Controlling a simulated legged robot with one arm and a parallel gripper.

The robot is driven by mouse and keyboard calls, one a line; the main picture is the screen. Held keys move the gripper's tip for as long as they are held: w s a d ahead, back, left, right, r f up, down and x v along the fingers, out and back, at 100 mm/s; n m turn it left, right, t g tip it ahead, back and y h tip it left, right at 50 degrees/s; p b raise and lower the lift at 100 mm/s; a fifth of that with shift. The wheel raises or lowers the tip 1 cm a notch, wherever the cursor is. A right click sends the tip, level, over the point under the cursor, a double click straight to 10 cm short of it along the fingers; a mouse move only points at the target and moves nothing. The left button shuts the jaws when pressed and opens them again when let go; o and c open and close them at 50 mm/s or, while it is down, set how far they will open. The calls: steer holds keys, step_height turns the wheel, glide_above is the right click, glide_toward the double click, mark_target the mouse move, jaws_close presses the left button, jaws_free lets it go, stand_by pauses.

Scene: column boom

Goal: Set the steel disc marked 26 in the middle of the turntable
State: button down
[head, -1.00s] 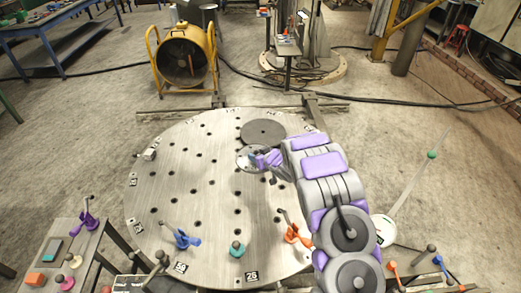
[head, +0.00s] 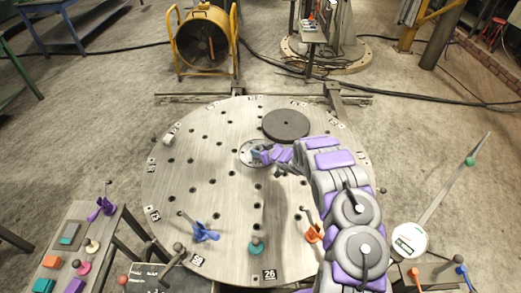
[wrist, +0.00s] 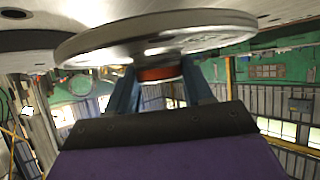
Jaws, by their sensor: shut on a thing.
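A bright steel disc (head: 247,158) is held by my gripper (head: 259,154) over the turntable (head: 185,180), behind its middle in the head view. The wrist view, which looks upside down, shows the disc (wrist: 150,38) with my gripper's blue fingers (wrist: 160,88) closed on a red-orange knob (wrist: 158,73) on it. I cannot read a number on the disc. The turntable is a large round metal plate with rows of dark holes. Whether the disc touches it or hangs just above, I cannot tell.
A dark disc (head: 286,124) lies on the turntable behind the held disc. Blue (head: 204,233) and orange (head: 312,234) clamps and a teal knob (head: 256,247) stand near the front rim. A tag marked 26 (head: 269,275) sits there too. A side table (head: 112,232) is at left.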

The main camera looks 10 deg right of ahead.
steer(key=shift+w+d+f+b, duration=0.1)
steer(key=shift+d+f+b, duration=0.1)
steer(key=shift+f+b, duration=1.4)
steer(key=shift+f, duration=0.7)
steer(key=shift+a+f+p, duration=0.1)
steer(key=shift+f+p, duration=0.25)
steer(key=shift+f, duration=0.15)
steer(key=c, duration=0.6)
jaws_free()
steer(key=shift+c, duration=0.2)
steer(key=shift+o, duration=1.4)
steer(key=shift+s, duration=0.2)
steer(key=p+v, duration=0.2)
steer(key=v, duration=1.5)
steer(key=shift+s+p, duration=0.2)
steer(key=shift+p, duration=0.1)
